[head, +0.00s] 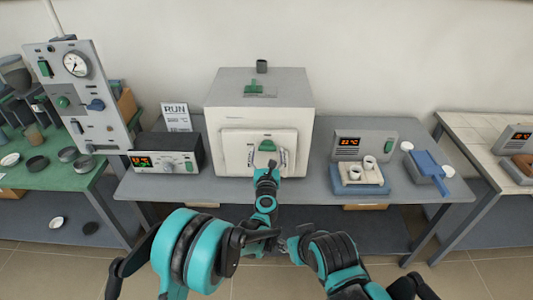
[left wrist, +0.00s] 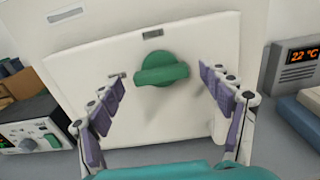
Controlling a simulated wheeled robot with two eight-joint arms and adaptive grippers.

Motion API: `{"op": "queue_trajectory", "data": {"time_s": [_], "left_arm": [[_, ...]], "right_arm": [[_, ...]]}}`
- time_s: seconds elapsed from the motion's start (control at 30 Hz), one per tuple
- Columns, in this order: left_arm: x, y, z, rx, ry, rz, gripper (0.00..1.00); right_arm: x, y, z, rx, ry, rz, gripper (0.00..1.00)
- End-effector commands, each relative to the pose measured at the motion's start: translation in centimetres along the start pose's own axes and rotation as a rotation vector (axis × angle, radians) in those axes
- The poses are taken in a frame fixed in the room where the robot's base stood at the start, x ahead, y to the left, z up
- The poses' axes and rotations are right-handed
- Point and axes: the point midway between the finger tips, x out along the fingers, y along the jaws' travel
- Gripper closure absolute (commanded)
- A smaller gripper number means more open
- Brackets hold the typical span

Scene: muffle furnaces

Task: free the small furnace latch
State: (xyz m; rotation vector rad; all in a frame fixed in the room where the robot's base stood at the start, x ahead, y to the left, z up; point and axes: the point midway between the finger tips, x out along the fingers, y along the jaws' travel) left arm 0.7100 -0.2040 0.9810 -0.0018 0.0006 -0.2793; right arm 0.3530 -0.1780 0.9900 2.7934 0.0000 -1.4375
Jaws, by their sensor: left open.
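The small furnace (head: 258,95) is a white box on the grey bench, and its front door (head: 232,145) faces me, looking closed. The latch (head: 267,146) is a green knob with a wide grip bar on the upper middle of the door; it also shows in the left wrist view (left wrist: 161,68), with the bar nearly level. My left gripper (head: 267,157) is in front of the door. Its purple-padded fingers (left wrist: 160,85) are spread open on either side of the latch, with visible gaps to it.
A controller box (head: 170,152) with a display stands left of the furnace. To the right are a grey display unit (head: 364,145), a blue-based block with white crucibles (head: 360,178) and a blue tool (head: 428,166). A gauge panel (head: 80,90) stands at far left.

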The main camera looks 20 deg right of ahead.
Motion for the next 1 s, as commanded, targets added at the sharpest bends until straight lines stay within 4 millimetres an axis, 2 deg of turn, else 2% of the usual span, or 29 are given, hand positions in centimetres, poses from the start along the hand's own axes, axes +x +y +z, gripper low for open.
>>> {"op": "queue_trajectory", "data": {"time_s": [0.13, 0.4, 0.6, 1.0], "left_arm": [[1.06, -0.02, 0.0, 0.001, 0.0, -0.001, 0.21], [1.2, -0.01, 0.08, 0.002, 0.0, -0.001, 0.21], [1.2, -0.01, 0.08, 0.002, 0.0, -0.001, 0.71], [1.2, -0.03, 0.04, 0.048, 0.0, -0.001, 0.71]], "right_arm": [[0.22, 0.0, 0.16, 0.0, 0.0, 0.0, 0.6], [0.2, 0.0, 0.13, 0.0, 0.0, 0.0, 0.6], [0.2, 0.0, 0.14, 0.0, 0.0, 0.0, 0.6], [0.34, 0.0, 0.24, 0.0, 0.0, 0.0, 0.6]]}}
